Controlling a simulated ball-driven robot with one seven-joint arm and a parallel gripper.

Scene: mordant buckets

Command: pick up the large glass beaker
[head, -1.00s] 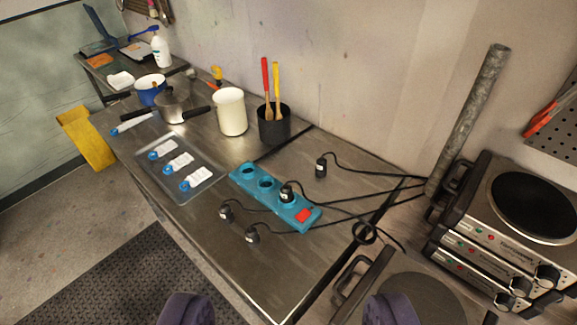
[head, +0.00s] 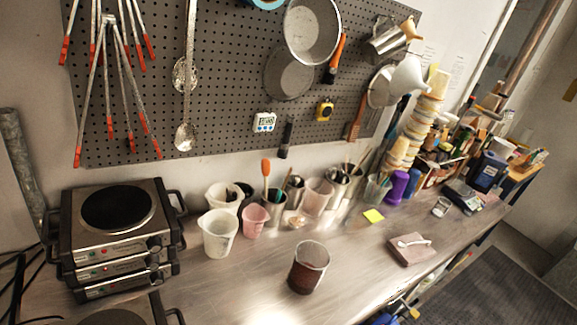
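A clear glass beaker (head: 309,264) with dark red-brown contents stands upright on the metal bench (head: 235,285), near the middle of the head view. It stands apart from the other vessels. A smaller clear container (head: 317,196) stands behind it among the tools. I cannot tell from its markings which is the task's large beaker, but the dark-filled one is the bigger clear glass. My gripper is not in view.
Stacked hot plates (head: 115,215) stand at the left. White jugs (head: 219,233) and a pink cup (head: 254,219) stand behind the beaker. A brown block with a white spoon (head: 409,249) lies to its right. Bench around the beaker is mostly clear. A pegboard (head: 225,65) hangs above.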

